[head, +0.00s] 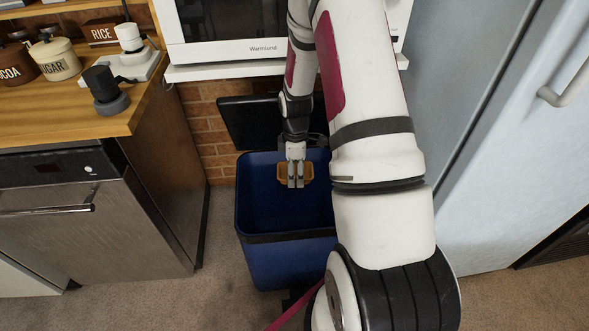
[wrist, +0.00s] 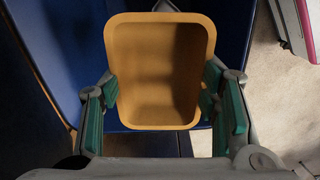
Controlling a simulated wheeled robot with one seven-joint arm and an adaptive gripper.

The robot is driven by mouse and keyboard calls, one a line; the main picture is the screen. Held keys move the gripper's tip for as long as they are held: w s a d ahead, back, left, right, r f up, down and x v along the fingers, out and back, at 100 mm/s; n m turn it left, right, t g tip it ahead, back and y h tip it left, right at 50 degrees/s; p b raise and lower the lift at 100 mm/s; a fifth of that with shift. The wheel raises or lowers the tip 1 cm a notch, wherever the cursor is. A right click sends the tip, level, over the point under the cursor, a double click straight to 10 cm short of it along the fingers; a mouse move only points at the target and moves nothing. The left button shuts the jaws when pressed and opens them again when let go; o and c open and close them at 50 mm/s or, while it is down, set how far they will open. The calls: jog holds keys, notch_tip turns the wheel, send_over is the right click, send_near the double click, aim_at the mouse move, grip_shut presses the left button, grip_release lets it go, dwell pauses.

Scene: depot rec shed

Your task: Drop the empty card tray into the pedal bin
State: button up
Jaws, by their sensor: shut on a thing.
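The card tray (head: 283,171) is a small tan, empty, shallow tray. It fills the middle of the wrist view (wrist: 160,70), its hollow facing the camera. My gripper (head: 296,180) is shut on it, with green finger pads (wrist: 163,112) at its left and right sides. The pedal bin (head: 290,262) is blue with its dark lid (head: 245,122) standing open at the back. In the head view the tray and fingers are over the bin's open mouth. Blue bin walls (wrist: 85,60) show around the tray in the wrist view. How deep the tray sits is hard to tell.
A wooden counter (head: 60,108) with canisters stands over a steel-fronted appliance (head: 90,225) at left. A white microwave (head: 262,47) on a shelf is above the bin. A pale fridge (head: 510,130) stands at right. Carpet (head: 215,290) in front is clear.

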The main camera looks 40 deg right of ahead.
jog(key=shift+f+b, duration=0.95)
jog(key=shift+f, duration=0.75)
jog(key=o, duration=1)
notch_tip(320, 180, up, 12)
jog(key=shift+r, duration=0.1)
